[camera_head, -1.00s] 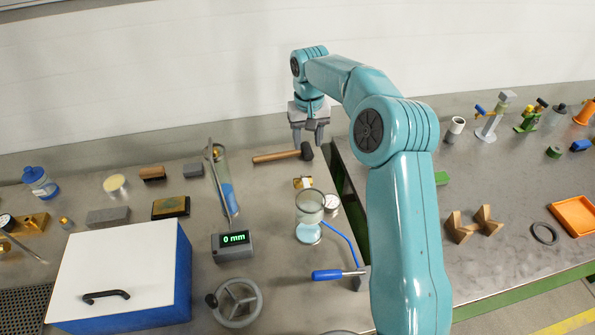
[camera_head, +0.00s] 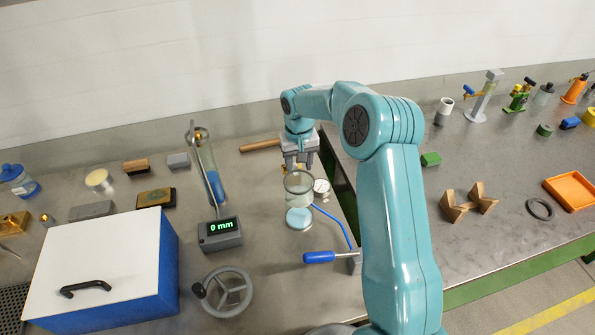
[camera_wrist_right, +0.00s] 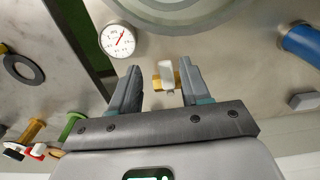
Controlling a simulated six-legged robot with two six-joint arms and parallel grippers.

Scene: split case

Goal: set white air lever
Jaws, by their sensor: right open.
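The white air lever (camera_wrist_right: 166,75) sits on a small brass valve body (camera_wrist_right: 179,78) on the bench, seen in the right wrist view. My right gripper (camera_wrist_right: 158,80) is open, with one finger on each side of the lever and no clear contact. In the head view my right gripper (camera_head: 298,161) points down just behind a glass cylinder (camera_head: 299,184). There the lever is mostly hidden by the fingers and the glass. My left gripper is not in view.
A round dial gauge (camera_head: 321,186) stands close beside the glass cylinder. A blue-handled lever (camera_head: 319,257) is in front of it. A hammer handle (camera_head: 260,145) lies behind to the left. A gap separates this bench from the right bench (camera_head: 480,150).

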